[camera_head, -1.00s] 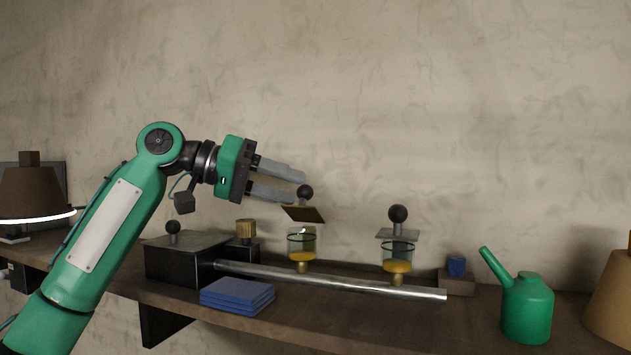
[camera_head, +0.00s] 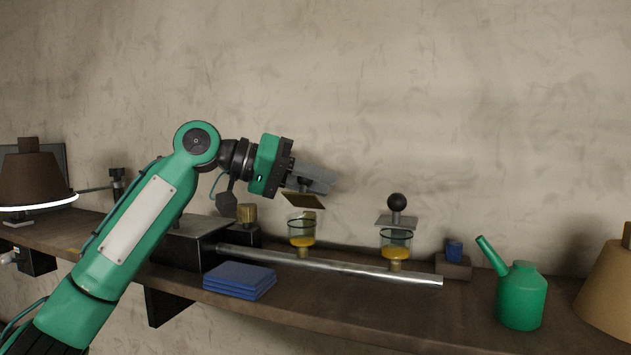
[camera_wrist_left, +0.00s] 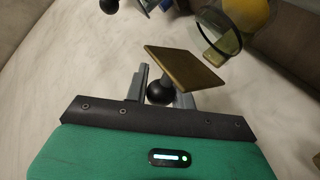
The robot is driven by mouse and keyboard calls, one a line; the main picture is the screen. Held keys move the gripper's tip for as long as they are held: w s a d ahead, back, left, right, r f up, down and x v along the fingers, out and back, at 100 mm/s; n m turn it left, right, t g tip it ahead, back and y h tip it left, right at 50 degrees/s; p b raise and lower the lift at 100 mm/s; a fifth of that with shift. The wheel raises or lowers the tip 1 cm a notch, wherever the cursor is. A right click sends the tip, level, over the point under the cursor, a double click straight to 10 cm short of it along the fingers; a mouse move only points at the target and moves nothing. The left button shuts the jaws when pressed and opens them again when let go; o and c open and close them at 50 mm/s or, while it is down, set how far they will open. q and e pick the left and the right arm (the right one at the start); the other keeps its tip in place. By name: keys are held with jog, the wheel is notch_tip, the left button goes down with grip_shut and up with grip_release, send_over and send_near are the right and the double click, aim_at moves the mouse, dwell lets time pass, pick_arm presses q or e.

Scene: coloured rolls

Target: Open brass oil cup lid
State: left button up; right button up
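The brass oil cup lid (camera_head: 303,201) is a square plate, tilted above its glass cup (camera_head: 301,232) with amber oil in it; a gap shows between them. My left gripper (camera_head: 314,180) is at the knob from the upper left. Its two fingers (camera_wrist_left: 161,88) lie on both sides of the knob and look closed on it; the exact contact is partly hidden. My right gripper is in no view.
A second oil cup (camera_head: 396,242) with a flat lid and black knob stands to the right on the metal pipe (camera_head: 340,266). Blue pads (camera_head: 238,279) lie in front. A green oil can (camera_head: 521,296) stands at the right. The wall is close behind.

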pick_arm(q)
jog(key=shift+w, duration=0.1)
jog(key=shift+w+d+f+n+g+y, duration=0.25)
jog(key=shift+w+f+n+g+y, duration=0.2)
jog(key=shift+w+n+g+y, duration=0.65)
jog(key=shift+w+d+f+n+g+y, duration=0.3)
jog(key=shift+w+f+n+g, duration=0.2)
jog(key=shift+n+g, duration=1.2)
jog(key=shift+w+d+f+n+g+y, duration=0.35)
jog(key=shift+w+n+g+y, duration=0.45)
jog(key=shift+n+g, duration=0.55)
jog(key=shift+w+f, duration=0.1)
jog(key=o, duration=1)
jog(key=shift+a, duration=0.1)
